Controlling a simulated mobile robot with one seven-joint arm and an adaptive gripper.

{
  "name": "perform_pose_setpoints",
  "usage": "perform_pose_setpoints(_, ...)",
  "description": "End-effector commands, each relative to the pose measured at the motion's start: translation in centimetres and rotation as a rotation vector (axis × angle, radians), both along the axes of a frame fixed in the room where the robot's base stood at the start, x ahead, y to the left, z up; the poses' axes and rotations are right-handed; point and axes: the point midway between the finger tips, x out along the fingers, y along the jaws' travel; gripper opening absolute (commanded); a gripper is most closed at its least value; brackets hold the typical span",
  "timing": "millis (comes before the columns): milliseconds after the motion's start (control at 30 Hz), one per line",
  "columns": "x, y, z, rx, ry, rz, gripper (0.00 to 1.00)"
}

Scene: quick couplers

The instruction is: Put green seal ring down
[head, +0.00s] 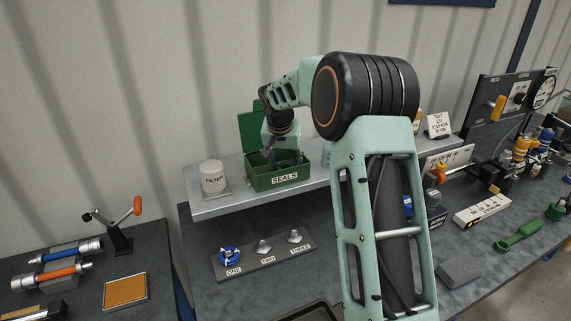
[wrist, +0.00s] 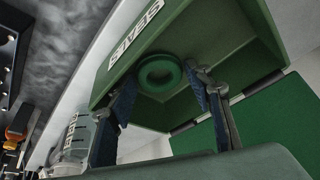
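The green seal ring (wrist: 160,72) lies inside the green box labelled SEALS (head: 279,181), as the wrist view shows. My gripper (wrist: 162,80) is open, with its two blue-padded fingers apart on either side of the ring. The ring appears just beyond the fingertips, with a gap to the fingers, and I see no clear grip on it. In the head view my gripper (head: 286,158) reaches down into the box, and the front wall hides the ring and fingertips. The box lid (head: 252,128) stands open at the back.
The box stands on a raised grey shelf (head: 225,205), beside a filter canister (head: 213,178). Below is a plate (head: 264,262) with posts ONE, TWO and THREE; a blue ring (head: 229,256) sits on ONE. A dark tray (head: 308,312) is at the front edge.

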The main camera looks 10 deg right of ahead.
Motion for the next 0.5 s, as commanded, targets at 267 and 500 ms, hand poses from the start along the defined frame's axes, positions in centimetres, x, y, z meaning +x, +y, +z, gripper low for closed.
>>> perform_pose_setpoints(267, 0.0, 0.0, 0.2, 0.0, 0.0, 0.0, 0.49)
perform_pose_setpoints(500, -0.8, 0.4, 2.7, -0.001, -0.005, 0.001, 0.49)
